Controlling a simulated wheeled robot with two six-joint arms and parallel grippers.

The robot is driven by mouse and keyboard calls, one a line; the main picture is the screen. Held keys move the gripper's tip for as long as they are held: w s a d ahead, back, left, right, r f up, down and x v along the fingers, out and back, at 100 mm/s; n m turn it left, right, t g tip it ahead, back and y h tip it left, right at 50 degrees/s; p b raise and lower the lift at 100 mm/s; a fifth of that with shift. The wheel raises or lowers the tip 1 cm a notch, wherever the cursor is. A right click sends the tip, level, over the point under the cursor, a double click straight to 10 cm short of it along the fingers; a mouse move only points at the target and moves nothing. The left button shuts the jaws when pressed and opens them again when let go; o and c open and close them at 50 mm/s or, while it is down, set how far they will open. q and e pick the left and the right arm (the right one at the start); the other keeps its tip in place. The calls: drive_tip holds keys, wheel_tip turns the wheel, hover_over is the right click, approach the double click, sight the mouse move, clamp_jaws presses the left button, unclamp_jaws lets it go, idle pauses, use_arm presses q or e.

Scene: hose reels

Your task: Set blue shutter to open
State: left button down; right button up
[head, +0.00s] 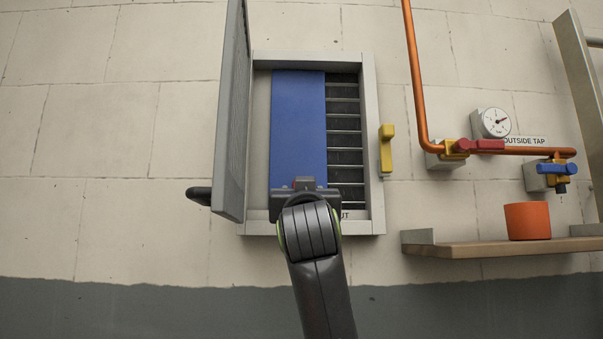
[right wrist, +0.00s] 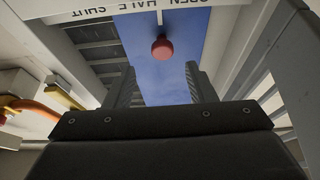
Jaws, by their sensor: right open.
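The blue shutter (head: 298,125) is a flat panel in a grey wall frame. It covers the left and middle of the opening, leaving dark slats bare at the right. Its red knob (right wrist: 162,47) is near its lower edge. My right gripper (head: 305,187) is in front of the shutter's lower end and hides part of it. In the right wrist view its fingers (right wrist: 160,72) are spread, with the knob between and just beyond their tips; no contact shows. The blue shutter also shows there (right wrist: 160,75). My left gripper is not in view.
A grey door (head: 231,115) stands swung out at the frame's left. A label strip (right wrist: 135,14) with open, half and shut marks lies beside the knob. A yellow handle (head: 386,150), orange pipe (head: 416,80) and shelf (head: 490,247) with an orange pot (head: 527,221) are to the right.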

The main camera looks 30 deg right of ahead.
drive_tip(key=p+x, duration=0.2)
drive_tip(key=x, duration=0.3)
drive_tip(key=shift+w+r+p, duration=0.2)
drive_tip(key=shift+w+p, duration=0.15)
drive_tip(key=shift+w, duration=0.05)
drive_tip(key=shift+c, duration=0.7)
clamp_jaws()
